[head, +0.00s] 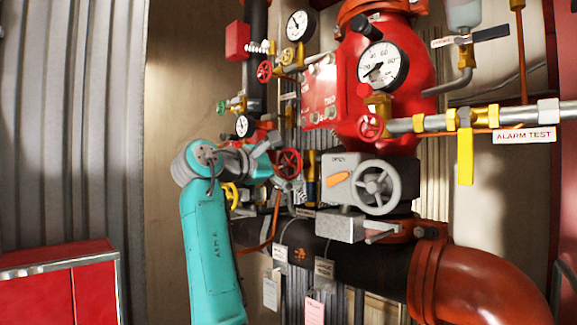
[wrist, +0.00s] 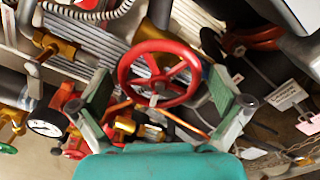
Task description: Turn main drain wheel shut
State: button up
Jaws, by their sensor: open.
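A red spoked handwheel (wrist: 160,73), likely the main drain wheel, is in the middle of the wrist view. It also shows in the head view (head: 288,163), just right of the end of my teal arm. My gripper (wrist: 160,88) is open, with one green-padded finger on each side of the wheel in the picture. No contact with the rim is visible, and the depth between fingers and wheel is hard to tell. In the head view my gripper (head: 272,158) is small and partly hidden among the fittings. No label on this wheel is readable.
A grey handwheel (head: 375,187) on a grey gearbox stands right of the red wheel. A large dark pipe (head: 345,252) runs below. Gauges, small valves and hanging tags crowd the area. A yellow lever (head: 465,157) hangs at right. A red cabinet (head: 60,285) stands lower left.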

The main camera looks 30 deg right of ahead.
jog(key=shift+d, duration=0.1)
jog(key=c, duration=1.1)
